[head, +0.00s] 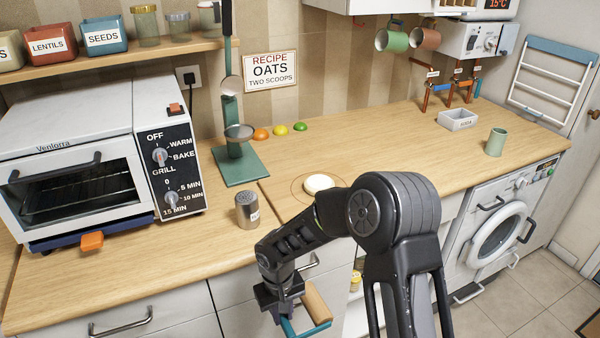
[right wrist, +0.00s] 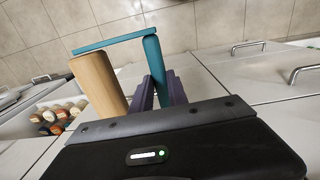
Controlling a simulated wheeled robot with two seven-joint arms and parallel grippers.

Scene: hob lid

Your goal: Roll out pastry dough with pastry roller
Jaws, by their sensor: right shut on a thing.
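The dough (head: 318,184) is a small pale round lump on the wooden counter, inside a thin drawn circle. My right arm partly covers the counter beside it. My right gripper (head: 288,312) is low in front of the counter, away from the dough. It is shut on the teal handle of the pastry roller (head: 316,303), which has a light wooden cylinder. In the right wrist view, the roller's wooden cylinder (right wrist: 97,85) hangs beside the purple fingers of my right gripper (right wrist: 163,88), joined by the teal frame. My left gripper is out of view.
A metal shaker (head: 247,210) stands left of the dough. A green stand (head: 240,168) and a toaster oven (head: 80,150) are further left. A white tray (head: 458,120) and a green cup (head: 495,142) stand right. Jars (right wrist: 60,115) show in an opening below the counter.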

